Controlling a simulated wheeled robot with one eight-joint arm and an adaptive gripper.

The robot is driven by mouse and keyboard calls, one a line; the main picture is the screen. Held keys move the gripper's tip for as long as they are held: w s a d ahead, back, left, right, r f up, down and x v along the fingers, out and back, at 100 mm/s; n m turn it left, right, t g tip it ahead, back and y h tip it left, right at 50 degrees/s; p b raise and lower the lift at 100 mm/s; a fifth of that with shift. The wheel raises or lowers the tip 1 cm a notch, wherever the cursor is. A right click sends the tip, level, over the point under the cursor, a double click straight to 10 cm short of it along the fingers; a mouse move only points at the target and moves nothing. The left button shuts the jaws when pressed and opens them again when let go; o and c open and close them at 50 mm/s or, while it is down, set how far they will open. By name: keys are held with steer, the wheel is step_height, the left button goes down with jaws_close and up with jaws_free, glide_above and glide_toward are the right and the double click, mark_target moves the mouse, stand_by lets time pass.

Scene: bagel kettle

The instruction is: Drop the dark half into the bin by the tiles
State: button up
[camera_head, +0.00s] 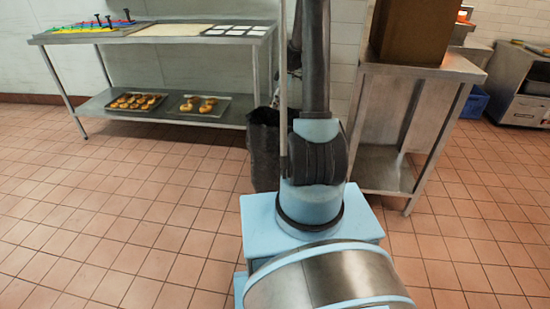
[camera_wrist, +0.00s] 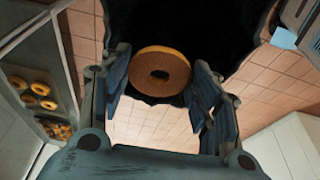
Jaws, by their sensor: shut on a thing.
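The dark half (camera_wrist: 180,72) is a brown ring-shaped bagel half with a hole and a paler golden rim. My gripper (camera_wrist: 162,82) is shut on it, with one finger at each side. In the wrist view the half shows in front of the black opening of the bin (camera_wrist: 225,25). In the head view the black bin (camera_head: 263,145) stands on the floor at the right end of the metal table, near the white tiled wall (camera_head: 345,45). My arm partly hides the bin there and hides the gripper and the half.
The metal table (camera_head: 150,38) holds coloured strips and white squares on top. Its lower shelf bears two trays (camera_head: 203,107) of bagels. A steel stand (camera_head: 425,68) with a brown box (camera_head: 410,30) is right of my arm. The tiled floor at left is clear.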

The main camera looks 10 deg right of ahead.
steer(key=shift+f, duration=2.25)
steer(key=o, duration=0.9)
step_height(320, 180, up, 10)
steer(key=shift+f, duration=0.1)
